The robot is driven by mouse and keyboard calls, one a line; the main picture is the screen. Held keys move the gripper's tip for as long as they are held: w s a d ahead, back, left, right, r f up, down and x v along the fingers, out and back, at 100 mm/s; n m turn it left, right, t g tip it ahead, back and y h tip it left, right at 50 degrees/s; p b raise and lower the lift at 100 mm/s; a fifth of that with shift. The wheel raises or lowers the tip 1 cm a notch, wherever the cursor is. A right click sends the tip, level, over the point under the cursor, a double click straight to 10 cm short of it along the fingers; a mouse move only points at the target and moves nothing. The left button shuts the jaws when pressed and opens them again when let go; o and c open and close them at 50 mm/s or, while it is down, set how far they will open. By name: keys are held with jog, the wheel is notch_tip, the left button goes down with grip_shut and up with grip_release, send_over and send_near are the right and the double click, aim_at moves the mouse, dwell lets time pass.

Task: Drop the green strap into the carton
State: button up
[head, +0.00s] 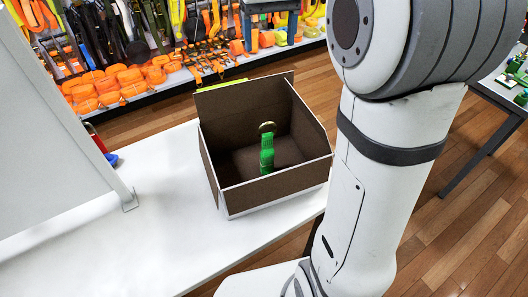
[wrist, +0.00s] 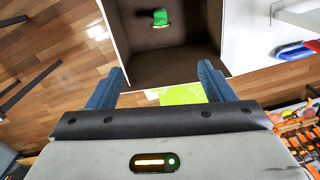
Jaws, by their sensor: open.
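The green strap (head: 267,155) is inside the brown-lined, white-edged carton (head: 276,197). It looks upright, with a brass-coloured ring at its top. I cannot tell whether it touches the carton floor. In the wrist view the strap (wrist: 160,18) shows near the top, apart from my fingers, inside the carton (wrist: 172,70). My gripper (wrist: 162,70) is open, with its two blue fingers spread wide and nothing between them. It is at the carton's edge in that view. The head view does not show the gripper; only my arm appears to the right of the carton.
The carton stands on a white table (head: 155,235). A white panel (head: 50,130) stands at the left, with a red and blue item (head: 109,155) by its edge. A lime-green label (wrist: 182,94) is at the carton's edge. Shelves of orange straps (head: 120,85) are behind.

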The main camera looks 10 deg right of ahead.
jog(key=shift+r, duration=2.1)
jog(key=s+f+t, duration=0.3)
jog(key=s+f, duration=1.5)
jog(key=s, duration=0.3)
jog(key=shift+s+a+f+m, duration=0.15)
jog(key=shift+s+f+m, duration=0.1)
jog(key=shift+f+m, duration=0.05)
